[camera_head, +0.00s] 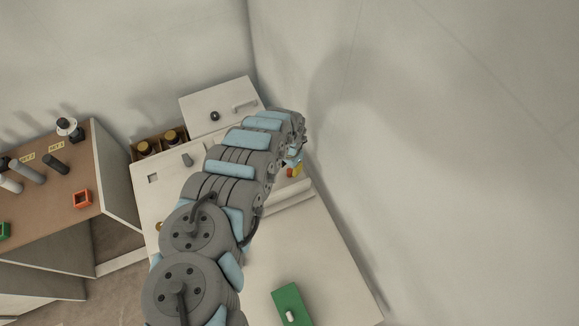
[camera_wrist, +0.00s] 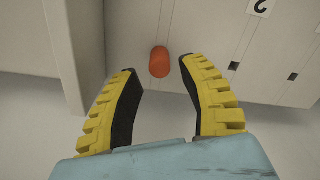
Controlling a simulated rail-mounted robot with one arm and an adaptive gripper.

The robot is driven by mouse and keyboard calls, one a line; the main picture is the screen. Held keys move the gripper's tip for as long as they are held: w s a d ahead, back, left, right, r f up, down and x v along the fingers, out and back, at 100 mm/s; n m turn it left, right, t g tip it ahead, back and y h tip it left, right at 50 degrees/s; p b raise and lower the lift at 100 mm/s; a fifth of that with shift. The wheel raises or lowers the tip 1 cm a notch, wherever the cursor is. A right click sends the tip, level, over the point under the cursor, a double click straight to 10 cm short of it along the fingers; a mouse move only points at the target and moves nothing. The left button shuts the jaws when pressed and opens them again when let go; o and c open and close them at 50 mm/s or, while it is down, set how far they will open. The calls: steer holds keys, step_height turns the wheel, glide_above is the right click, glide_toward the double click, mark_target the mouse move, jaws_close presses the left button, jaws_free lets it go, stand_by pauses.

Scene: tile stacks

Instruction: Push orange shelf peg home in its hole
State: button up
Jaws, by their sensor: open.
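In the wrist view the orange shelf peg (camera_wrist: 159,62) stands out from a pale panel, between and just beyond my fingertips. My gripper (camera_wrist: 158,68) is open, with its yellow and black fingers on either side of the peg and a gap to each. How far the peg sits in its hole cannot be told, as the hole is hidden behind it. In the head view my gripper (camera_head: 294,168) is at the far end of my arm, over the right side of the white bench, and a small orange spot shows beside it.
The panel (camera_wrist: 220,30) has dark square holes and a printed mark. A pale upright board (camera_wrist: 82,45) stands left of the peg. The white bench (camera_head: 335,265) carries a green block (camera_head: 291,303). A brown table (camera_head: 50,210) with dark cylinders and an orange square frame (camera_head: 82,198) stands left.

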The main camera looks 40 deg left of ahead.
steer(key=shift+r+p, duration=1.05)
steer(key=shift+r, duration=0.45)
step_height(320, 180, up, 12)
stand_by(0.6)
